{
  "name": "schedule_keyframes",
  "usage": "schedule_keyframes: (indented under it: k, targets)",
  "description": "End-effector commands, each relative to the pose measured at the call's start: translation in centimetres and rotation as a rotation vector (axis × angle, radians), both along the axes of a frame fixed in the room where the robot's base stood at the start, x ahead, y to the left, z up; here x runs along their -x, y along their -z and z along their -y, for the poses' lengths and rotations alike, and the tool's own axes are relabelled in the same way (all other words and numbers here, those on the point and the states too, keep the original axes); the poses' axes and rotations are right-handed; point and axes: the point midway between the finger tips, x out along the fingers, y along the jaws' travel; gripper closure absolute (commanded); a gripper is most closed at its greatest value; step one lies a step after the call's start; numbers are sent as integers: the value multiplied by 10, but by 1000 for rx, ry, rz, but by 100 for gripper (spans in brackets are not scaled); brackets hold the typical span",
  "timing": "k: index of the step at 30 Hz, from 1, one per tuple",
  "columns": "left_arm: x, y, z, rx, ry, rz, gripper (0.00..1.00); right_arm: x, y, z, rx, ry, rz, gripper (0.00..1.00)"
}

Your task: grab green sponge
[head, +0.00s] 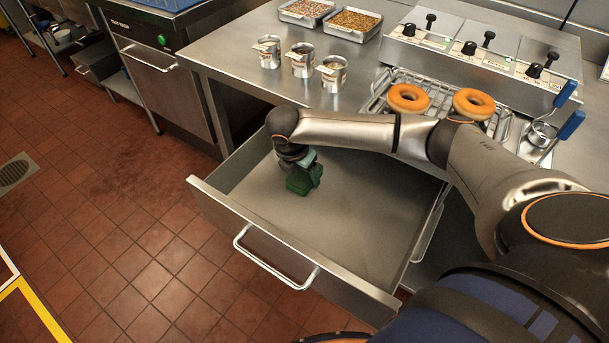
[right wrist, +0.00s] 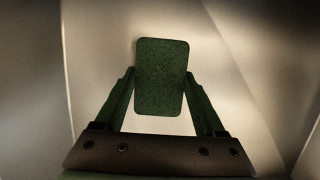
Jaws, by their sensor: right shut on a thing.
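The green sponge (right wrist: 161,78) is a dark green rounded block between the two green fingers of my right gripper (right wrist: 159,92) in the right wrist view. The fingers press on its two sides. In the head view my right gripper (head: 304,178) reaches down into the open drawer (head: 345,225), near its back left part. There the sponge is hard to tell apart from the green fingers. Whether the sponge touches the drawer floor cannot be told. My left gripper is not in view.
Two donuts (head: 408,98) lie on a wire rack (head: 378,100) on the counter above the drawer. Several metal cans (head: 302,62) and two topping trays (head: 352,24) stand further back. The drawer's front wall and handle (head: 272,268) stick out over the tiled floor. The rest of the drawer is empty.

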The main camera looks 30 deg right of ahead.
Motion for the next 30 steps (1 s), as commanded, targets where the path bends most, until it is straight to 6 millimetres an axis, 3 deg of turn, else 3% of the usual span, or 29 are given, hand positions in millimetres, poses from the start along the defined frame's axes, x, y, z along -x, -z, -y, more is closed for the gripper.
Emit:
schedule_keyframes:
  k: [1,11,20,30]
  targets:
    - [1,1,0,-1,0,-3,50,0,0,0,0,0,0,44]
    - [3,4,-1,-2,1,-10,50,0,0,0,0,0,0,80]
    - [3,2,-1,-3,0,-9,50,-1,-7,0,-1,-1,2,80]
    - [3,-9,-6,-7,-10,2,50,-1,-72,0,-1,0,3,80]
